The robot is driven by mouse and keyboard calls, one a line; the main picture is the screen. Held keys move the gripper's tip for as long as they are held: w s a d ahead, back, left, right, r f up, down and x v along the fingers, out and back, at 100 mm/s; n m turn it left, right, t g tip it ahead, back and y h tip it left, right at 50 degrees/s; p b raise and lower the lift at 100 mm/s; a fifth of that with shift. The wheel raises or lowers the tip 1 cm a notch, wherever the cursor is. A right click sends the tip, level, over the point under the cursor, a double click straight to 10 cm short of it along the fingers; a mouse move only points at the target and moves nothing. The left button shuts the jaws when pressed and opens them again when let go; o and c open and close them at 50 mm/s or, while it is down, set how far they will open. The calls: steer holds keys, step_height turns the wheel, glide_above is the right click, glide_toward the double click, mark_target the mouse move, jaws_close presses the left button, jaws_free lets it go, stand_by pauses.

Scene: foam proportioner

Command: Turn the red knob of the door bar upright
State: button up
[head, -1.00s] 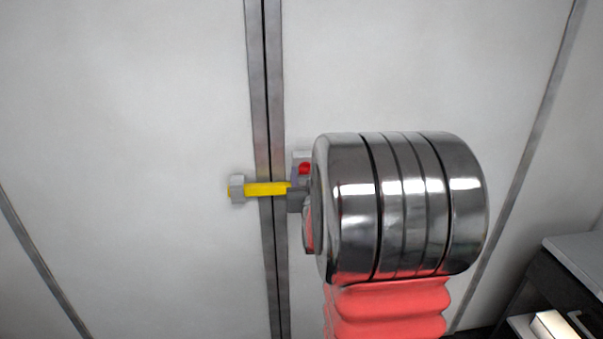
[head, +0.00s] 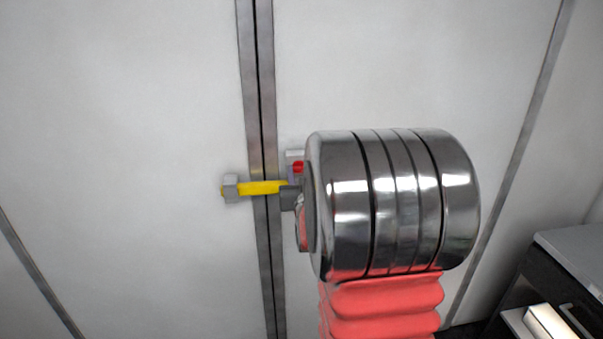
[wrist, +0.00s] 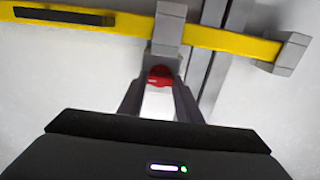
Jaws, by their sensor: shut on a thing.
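The red knob (wrist: 160,76) sits just below a grey bracket (wrist: 168,28) on the yellow door bar (wrist: 225,40) in the wrist view. My gripper (wrist: 159,84) has its two dark fingers on either side of the knob and is shut on it. In the head view, a small part of the red knob (head: 298,167) shows above the yellow bar (head: 262,187), at the left edge of my shiny arm link. That link hides my gripper and the right part of the bar. The knob's exact angle cannot be told.
The bar crosses the vertical metal seam (head: 262,110) between two white door panels (head: 120,100). A grey block (head: 230,188) is at the bar's left end. A dark cabinet with a grey top (head: 580,245) stands at the lower right.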

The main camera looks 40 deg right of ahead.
steer(key=shift+d+n, duration=0.1)
steer(key=shift+n, duration=0.3)
steer(key=n, duration=0.3)
steer(key=shift+n, duration=0.4)
steer(key=n, duration=0.9)
steer(key=shift+w+a, duration=0.1)
steer(key=shift+a, duration=0.1)
steer(key=n, duration=0.4)
steer(key=shift+f, duration=0.2)
steer(key=shift+a+n, duration=0.1)
steer(key=shift+n, duration=0.2)
steer(key=o, duration=1)
steer(key=shift+o, duration=0.2)
